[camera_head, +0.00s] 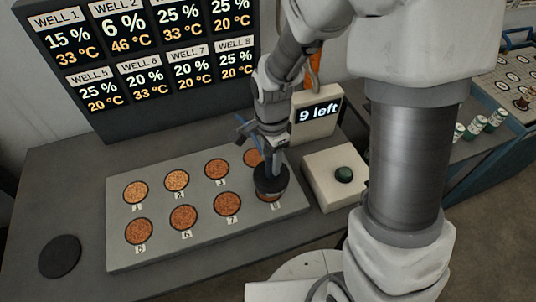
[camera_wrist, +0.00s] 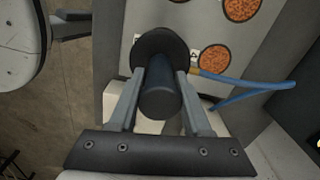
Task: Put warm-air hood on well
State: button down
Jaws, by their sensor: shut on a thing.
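The warm-air hood (camera_head: 271,182) is a black round cap with a dark cylindrical handle; it also shows in the wrist view (camera_wrist: 160,50). My gripper (camera_head: 270,152) is shut on its handle, and both fingers show beside the handle in the wrist view (camera_wrist: 160,82). The hood is over the well 8 area of the pale well plate (camera_head: 122,212). Part of well 8 (camera_head: 270,197) shows below its edge. I cannot tell whether the hood touches the plate or hovers just above. Wells 1 to 7 are uncovered and filled with orange-brown grains.
A screen (camera_head: 180,85) lists percent and temperature per well; well 2 reads 6% and 46 °C. A small display (camera_head: 318,113) reads "9 left". A black disc (camera_head: 60,256) lies left. A blue hose (camera_wrist: 235,82) runs rightward.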

aim_at(269, 169)
jog(key=shift+w+a+f, duration=0.1)
jog(key=shift+a+f, duration=0.2)
jog(key=shift+f, duration=1.9)
jog(key=shift+f, duration=0.2)
jog(key=shift+c, duration=1.8)
grip_release()
jog(key=shift+r, duration=0.15)
notch_tip(269, 169, up, 12)
jog(key=shift+r, duration=0.15)
